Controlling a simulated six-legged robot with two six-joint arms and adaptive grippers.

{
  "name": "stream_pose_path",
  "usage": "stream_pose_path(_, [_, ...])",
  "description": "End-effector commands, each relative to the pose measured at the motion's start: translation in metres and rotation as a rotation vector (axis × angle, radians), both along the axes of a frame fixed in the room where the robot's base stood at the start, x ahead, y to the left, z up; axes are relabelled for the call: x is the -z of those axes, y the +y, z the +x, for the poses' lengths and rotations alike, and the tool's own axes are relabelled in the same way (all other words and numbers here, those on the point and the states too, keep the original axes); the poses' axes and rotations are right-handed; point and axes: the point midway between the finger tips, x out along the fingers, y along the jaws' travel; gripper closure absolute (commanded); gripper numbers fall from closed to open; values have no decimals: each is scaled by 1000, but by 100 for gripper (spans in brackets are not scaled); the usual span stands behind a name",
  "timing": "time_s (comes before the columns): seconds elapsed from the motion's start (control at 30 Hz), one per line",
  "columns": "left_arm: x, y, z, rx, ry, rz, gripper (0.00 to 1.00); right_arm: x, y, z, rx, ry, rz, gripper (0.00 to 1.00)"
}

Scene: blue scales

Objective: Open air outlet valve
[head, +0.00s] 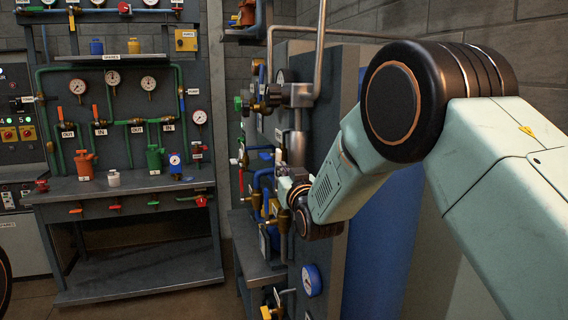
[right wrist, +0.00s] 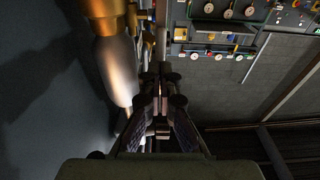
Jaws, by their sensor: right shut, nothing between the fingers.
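My right arm reaches in from the right in the head view, and its dark wrist end sits against the near piping panel (head: 352,70). In the right wrist view my right gripper (right wrist: 162,78) is shut and empty, its fingers together beside a shiny metal cylinder with a brass collar (right wrist: 116,70). Valves with blue, green and yellow parts crowd the panel around the wrist, including a green-handled valve (head: 241,103) and a yellow-handled one (head: 267,312) low down. I cannot tell which is the air outlet valve; the arm hides part of the panel. My left gripper is not in view.
A metal pipe (head: 320,45) runs up and over in front of the panel. A workbench (head: 130,184) with gauges, green pipes and several valves stands at the left.

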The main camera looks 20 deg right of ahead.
Motion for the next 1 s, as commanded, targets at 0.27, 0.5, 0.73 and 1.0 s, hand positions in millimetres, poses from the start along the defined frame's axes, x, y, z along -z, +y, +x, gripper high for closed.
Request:
stream_pose_path(0.27, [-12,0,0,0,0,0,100,-5,0,6,0,14,0,100])
stream_pose_path(0.5, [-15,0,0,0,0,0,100,-7,0,8,0,12,0,100])
stream_pose_path(0.73, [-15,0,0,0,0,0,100,-7,0,8,0,11,0,100])
stream_pose_path(1.0, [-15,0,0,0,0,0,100,-7,0,8,0,12,0,100])
